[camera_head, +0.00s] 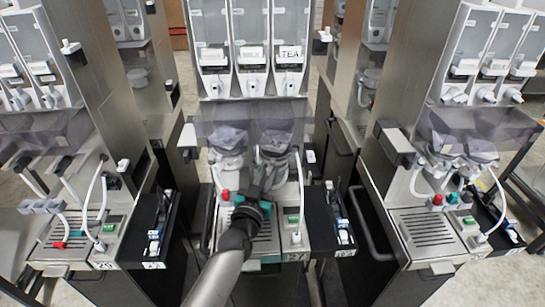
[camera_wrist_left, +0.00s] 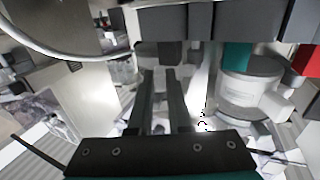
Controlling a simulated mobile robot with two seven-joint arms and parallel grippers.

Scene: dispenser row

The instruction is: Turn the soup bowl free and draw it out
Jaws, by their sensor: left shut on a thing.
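My left gripper (camera_head: 258,180) reaches up in front of the middle dispenser, below its two clear bowls. The left bowl (camera_head: 228,142) and the right bowl (camera_head: 274,143) hang side by side; I cannot read which is the soup bowl. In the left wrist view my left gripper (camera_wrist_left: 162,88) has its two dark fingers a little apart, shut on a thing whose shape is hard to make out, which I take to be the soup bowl. A white part (camera_wrist_left: 248,90) stands to the right of the fingers. My right gripper is not in view.
Canisters labelled MILK (camera_head: 252,54) and TEA (camera_head: 290,54) stand above the bowls. A red knob (camera_head: 225,194) and a teal part (camera_head: 238,199) sit close to my gripper. The drip grille (camera_head: 264,232) lies below. A black side tray (camera_head: 335,222) and neighbouring machines flank it.

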